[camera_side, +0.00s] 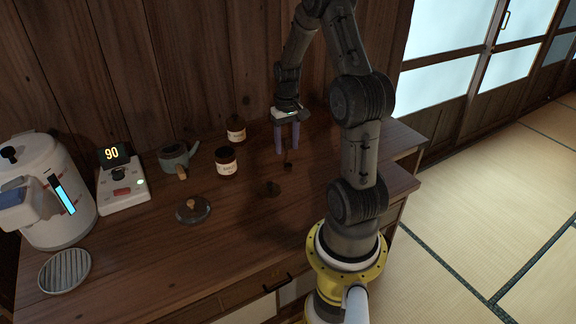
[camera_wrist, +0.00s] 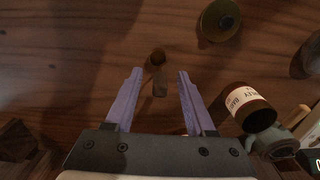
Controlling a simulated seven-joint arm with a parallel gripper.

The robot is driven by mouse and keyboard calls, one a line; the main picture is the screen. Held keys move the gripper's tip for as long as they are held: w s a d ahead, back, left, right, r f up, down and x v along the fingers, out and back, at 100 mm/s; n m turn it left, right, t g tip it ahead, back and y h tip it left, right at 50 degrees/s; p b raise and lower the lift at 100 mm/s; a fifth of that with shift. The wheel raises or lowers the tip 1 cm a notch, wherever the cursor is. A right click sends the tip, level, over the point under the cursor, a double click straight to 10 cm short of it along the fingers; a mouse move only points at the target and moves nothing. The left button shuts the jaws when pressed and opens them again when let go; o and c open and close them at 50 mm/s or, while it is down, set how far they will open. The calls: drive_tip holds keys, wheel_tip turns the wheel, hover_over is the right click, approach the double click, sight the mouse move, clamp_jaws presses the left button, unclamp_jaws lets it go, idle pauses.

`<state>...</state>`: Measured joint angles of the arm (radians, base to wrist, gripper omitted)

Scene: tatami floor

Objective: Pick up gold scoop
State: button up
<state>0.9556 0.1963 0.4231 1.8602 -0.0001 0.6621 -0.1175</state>
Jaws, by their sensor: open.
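The gold scoop (camera_side: 288,166) looks like a small dark brownish piece on the wooden counter, just below my gripper (camera_side: 287,150) in the side view. In the wrist view the scoop (camera_wrist: 158,58) shows a round brown bowl with a short paler part toward me. It lies ahead of and between the two purple fingers of my gripper (camera_wrist: 160,72). The fingers are apart, pointing down, with nothing held between them. A gap seems to remain between the fingertips and the scoop, though its size is hard to judge.
Two labelled brown jars (camera_side: 227,163) (camera_side: 236,130) stand left of my gripper. Farther left are a teapot (camera_side: 174,156), a round lid (camera_side: 193,209), a scale reading 90 (camera_side: 122,188), a white kettle (camera_side: 50,190) and a slatted round tray (camera_side: 65,270). The wooden wall is behind.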

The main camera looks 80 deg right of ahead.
clamp_jaws()
idle(1.4)
